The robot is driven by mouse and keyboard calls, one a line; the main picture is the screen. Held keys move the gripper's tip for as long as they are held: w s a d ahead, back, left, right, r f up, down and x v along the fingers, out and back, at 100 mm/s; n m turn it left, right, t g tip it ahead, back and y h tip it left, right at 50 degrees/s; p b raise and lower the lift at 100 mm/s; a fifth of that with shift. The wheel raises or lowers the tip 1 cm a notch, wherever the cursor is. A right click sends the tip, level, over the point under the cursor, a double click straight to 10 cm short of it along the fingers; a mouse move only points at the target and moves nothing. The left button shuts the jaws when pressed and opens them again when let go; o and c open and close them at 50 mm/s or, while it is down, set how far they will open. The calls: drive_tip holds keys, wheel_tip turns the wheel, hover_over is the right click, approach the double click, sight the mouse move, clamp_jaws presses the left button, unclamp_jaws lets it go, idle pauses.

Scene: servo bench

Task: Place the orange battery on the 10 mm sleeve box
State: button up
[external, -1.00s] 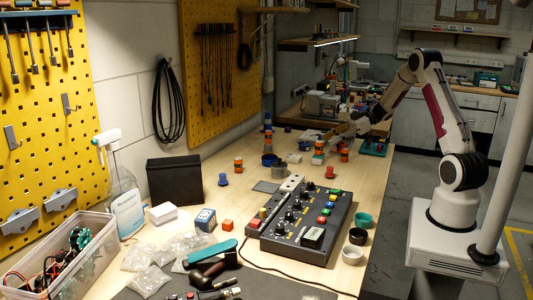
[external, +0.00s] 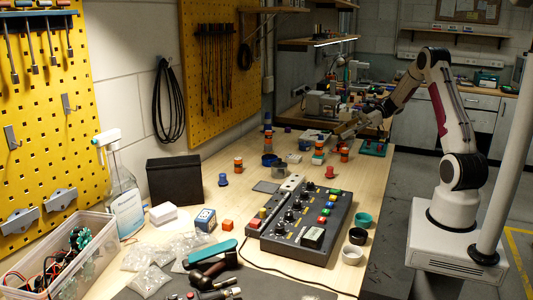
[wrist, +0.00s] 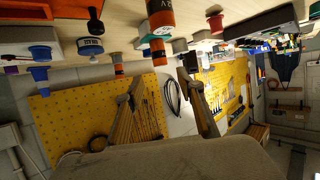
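My gripper (wrist: 160,78) shows two tan fingers well apart, with nothing between them. In the external view my gripper (external: 345,129) is above the far part of the bench. Several orange cylinders stand there: one (external: 344,156) is below and near my gripper, another (external: 319,147) stands by a teal-and-white block, and one (external: 238,163) is farther left. In the wrist view, one orange cylinder with a dark label (wrist: 160,16) is at the top edge. I cannot tell which is the task's battery. No box label reading 10 mm is legible, so I cannot identify the sleeve box.
Small items crowd around my gripper, including a blue funnel-like piece (wrist: 40,74) and a dark-labelled item (wrist: 90,46). A grey control panel (external: 305,222), black box (external: 174,181) and clear bin (external: 60,250) stand nearer.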

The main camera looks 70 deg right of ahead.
drive_tip(key=w+a+r+m+t+h, duration=0.1)
drive_tip(key=w+r+t+h, duration=0.1)
drive_tip(key=w+r+h, duration=0.5)
drive_tip(key=w+a+r+m+t+h, duration=0.25)
drive_tip(key=w+r, duration=0.25)
drive_tip(key=r, duration=0.4)
drive_tip(key=s+a+r+m+g+h, duration=0.2)
drive_tip(key=s+r+h, duration=0.1)
drive_tip(key=s+r, duration=0.1)
drive_tip(key=s+a+f+m+g+y, duration=0.1)
drive_tip(key=s+a+f, duration=0.4)
drive_tip(key=s+a, duration=0.7)
drive_tip(key=s+a+f+m+g+y, duration=0.1)
drive_tip(key=s+a+f+g+y, duration=0.1)
drive_tip(key=s+a+f+g, duration=0.4)
drive_tip(key=s+a, duration=0.5)
drive_tip(key=s, duration=0.6)
drive_tip(key=shift+s+a+f+y, duration=0.3)
drive_tip(key=shift+s+a+y, duration=0.05)
